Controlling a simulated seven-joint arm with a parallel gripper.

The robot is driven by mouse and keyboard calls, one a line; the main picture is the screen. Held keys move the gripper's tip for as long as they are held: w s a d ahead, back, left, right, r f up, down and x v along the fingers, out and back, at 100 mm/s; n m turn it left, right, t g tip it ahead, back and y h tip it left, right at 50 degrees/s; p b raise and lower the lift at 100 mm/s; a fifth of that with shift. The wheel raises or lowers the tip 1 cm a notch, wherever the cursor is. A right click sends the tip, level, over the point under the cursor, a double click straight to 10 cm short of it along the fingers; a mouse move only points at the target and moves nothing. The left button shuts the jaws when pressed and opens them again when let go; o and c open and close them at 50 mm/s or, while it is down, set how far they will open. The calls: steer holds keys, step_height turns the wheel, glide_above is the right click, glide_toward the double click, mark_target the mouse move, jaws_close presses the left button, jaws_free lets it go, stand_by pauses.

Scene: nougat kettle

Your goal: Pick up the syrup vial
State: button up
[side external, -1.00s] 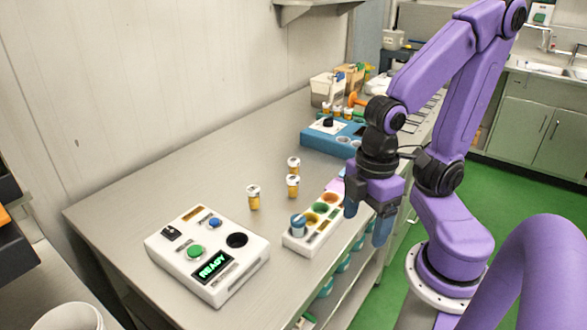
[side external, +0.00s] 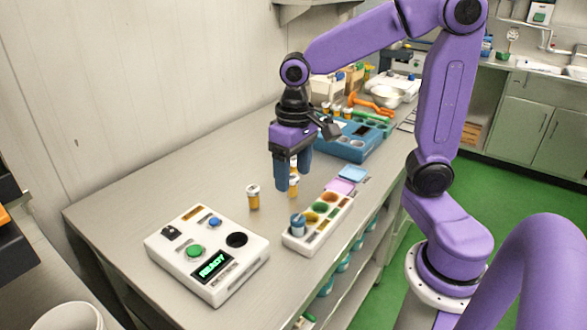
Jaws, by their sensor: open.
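Three amber vials with pale caps stand upright on the grey bench. One vial (side external: 253,198) stands alone, to the left of my gripper. A second vial (side external: 294,188) shows just beside and below the fingertips, partly covered by a finger. A third vial (side external: 294,165) is partly visible between the fingers, behind the second. I cannot tell which one holds syrup. My gripper (side external: 295,183) points down with its two blue fingers apart, over or around the two rear vials. Whether it touches either is unclear.
A white device (side external: 208,254) with a READY display stands at the front left. A white rack with coloured wells (side external: 318,222) lies right of the vials. A blue box (side external: 345,141) and containers are further back. The bench left of the vials is clear.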

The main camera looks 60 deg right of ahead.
steer(key=w+d+r+m, duration=0.2)
steer(key=w+d+m, duration=0.7)
steer(key=w+m, duration=0.15)
steer(key=m, duration=0.8)
glide_above(294, 159)
steer(key=shift+n, duration=0.25)
steer(key=f, duration=1.2)
steer(key=shift+s+a, duration=0.1)
steer(key=shift+a, duration=0.2)
steer(key=shift+d+f, duration=0.15)
steer(key=shift+f, duration=1.15)
steer(key=shift+d+f, duration=0.1)
steer(key=shift+f, duration=1.2)
steer(key=c, duration=1.1)
